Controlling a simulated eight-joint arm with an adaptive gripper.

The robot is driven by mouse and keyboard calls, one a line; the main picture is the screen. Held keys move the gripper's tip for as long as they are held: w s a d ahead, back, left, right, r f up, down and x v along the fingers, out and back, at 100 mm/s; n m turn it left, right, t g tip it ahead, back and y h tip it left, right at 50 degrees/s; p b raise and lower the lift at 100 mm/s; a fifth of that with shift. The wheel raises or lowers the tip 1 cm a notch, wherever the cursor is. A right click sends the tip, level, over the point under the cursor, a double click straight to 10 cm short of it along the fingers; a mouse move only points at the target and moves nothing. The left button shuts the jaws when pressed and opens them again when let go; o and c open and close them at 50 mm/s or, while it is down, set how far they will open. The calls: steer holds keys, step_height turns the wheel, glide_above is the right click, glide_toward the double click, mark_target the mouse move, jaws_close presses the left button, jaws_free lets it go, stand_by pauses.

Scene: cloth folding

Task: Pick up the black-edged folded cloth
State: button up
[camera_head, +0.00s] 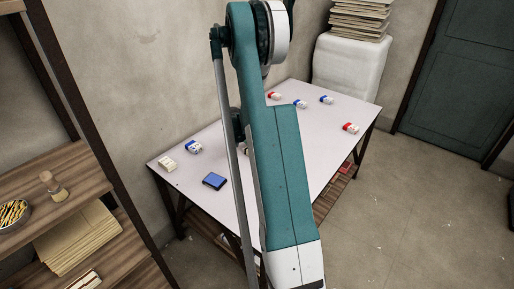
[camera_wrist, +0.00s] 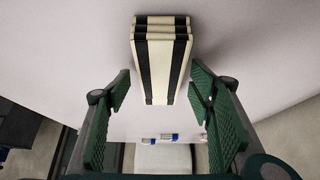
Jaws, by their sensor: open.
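In the wrist view a cream folded cloth (camera_wrist: 165,65) with black bands running along it lies at the upper middle, its stacked layers showing at the far end. My gripper (camera_wrist: 161,90) is open, with one green ridged finger on each side of the cloth and a gap on both sides. In the head view my arm hides the gripper. A small part of a pale thing (camera_head: 243,149) shows behind the arm; I cannot tell whether it is this cloth. A blue folded cloth with dark edges (camera_head: 214,181) lies left of the arm.
The pale table (camera_head: 192,210) also holds a cream striped cloth (camera_head: 167,163), a blue-and-white one (camera_head: 193,147) and several red-and-white or blue-and-white ones beyond the arm. A wooden shelf (camera_head: 70,190) stands at the left. A white block (camera_head: 350,68) stands behind the table.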

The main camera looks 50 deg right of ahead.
steer(key=c, duration=1.1)
steer(key=shift+r, duration=0.1)
steer(key=shift+r+p, duration=1.2)
steer(key=shift+r, duration=3.75)
